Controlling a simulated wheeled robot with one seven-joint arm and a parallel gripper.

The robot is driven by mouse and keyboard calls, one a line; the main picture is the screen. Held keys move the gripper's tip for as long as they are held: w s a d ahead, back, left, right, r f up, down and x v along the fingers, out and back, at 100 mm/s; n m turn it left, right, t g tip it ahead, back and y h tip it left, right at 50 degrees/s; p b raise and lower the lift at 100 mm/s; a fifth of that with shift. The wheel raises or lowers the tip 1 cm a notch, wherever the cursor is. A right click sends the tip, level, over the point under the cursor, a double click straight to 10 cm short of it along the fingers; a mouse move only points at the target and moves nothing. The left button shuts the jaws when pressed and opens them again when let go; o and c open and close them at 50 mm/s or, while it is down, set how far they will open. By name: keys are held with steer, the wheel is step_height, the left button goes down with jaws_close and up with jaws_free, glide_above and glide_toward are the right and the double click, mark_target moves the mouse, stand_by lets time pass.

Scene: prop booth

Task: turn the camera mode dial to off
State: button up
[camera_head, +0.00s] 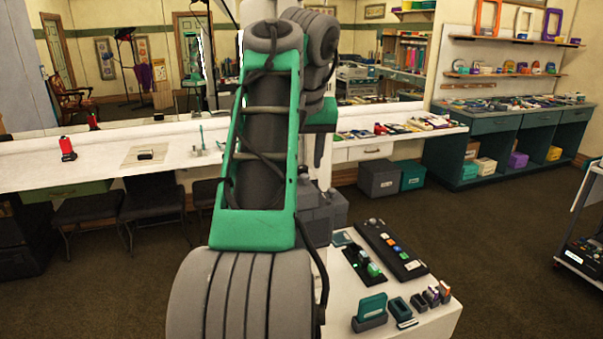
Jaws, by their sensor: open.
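No camera mode dial can be picked out for sure. A long dark control panel (408,268) with coloured buttons and small round knobs at its far end lies on the white stand at lower right. My green and grey arm fills the middle of the view and hides part of the stand. My gripper's fingers do not show.
The white stand (437,322) also bears a teal block in a grey holder (370,312) and several small items near its front edge. A long white counter (75,172) with a red object (67,149) and chairs runs behind. Open floor lies right of the stand; a cart (580,250) stands at far right.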

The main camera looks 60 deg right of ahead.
steer(key=shift+x, duration=0.85)
steer(key=shift+s, duration=0.1)
steer(key=shift+c, duration=0.2)
jaws_close()
